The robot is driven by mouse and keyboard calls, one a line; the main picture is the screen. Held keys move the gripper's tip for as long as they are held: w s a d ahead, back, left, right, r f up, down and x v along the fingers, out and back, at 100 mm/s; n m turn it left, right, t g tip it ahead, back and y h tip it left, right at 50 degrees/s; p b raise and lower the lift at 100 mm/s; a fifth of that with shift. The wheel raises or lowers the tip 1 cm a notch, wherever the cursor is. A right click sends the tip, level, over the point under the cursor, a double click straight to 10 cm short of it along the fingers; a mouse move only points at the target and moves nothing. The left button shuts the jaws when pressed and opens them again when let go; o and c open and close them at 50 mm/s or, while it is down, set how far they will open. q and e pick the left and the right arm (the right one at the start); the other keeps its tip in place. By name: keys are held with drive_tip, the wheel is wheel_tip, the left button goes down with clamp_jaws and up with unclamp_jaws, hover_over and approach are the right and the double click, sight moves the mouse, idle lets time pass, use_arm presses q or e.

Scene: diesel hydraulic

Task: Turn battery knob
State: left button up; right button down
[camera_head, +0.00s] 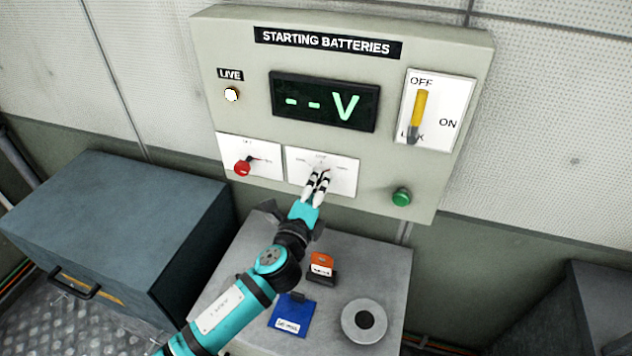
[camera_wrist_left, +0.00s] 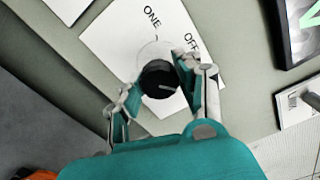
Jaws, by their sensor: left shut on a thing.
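The battery panel (camera_head: 230,60) is a pale box on the wall, titled "STARTING BATTERIES". Its lower middle white plate (camera_head: 342,180) carries the black battery knob (camera_wrist_left: 158,80), mostly hidden by my gripper in the head view. My left gripper (camera_head: 319,176) is at that plate, its fingers on either side of the knob and shut on it. In the left wrist view the knob sits between the fingertips, and its pale pointer line points toward the right. The words "ONE" and "OFF" show on the plate. My right gripper is not in view.
The display (camera_head: 325,101) reads "--V". A red knob (camera_head: 243,167), a yellow-handled switch (camera_head: 418,112) and a green button (camera_head: 401,197) are nearby. Below, a grey cabinet top (camera_head: 384,266) holds an orange item (camera_head: 321,266), a blue item (camera_head: 292,314) and a grey ring (camera_head: 364,321).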

use_arm(q)
drive_tip(key=shift+m, duration=0.6)
drive_tip(key=shift+f, duration=0.1)
drive_tip(key=o, duration=1.2)
drive_tip(key=shift+s, duration=0.1)
drive_tip(key=v, duration=1.2)
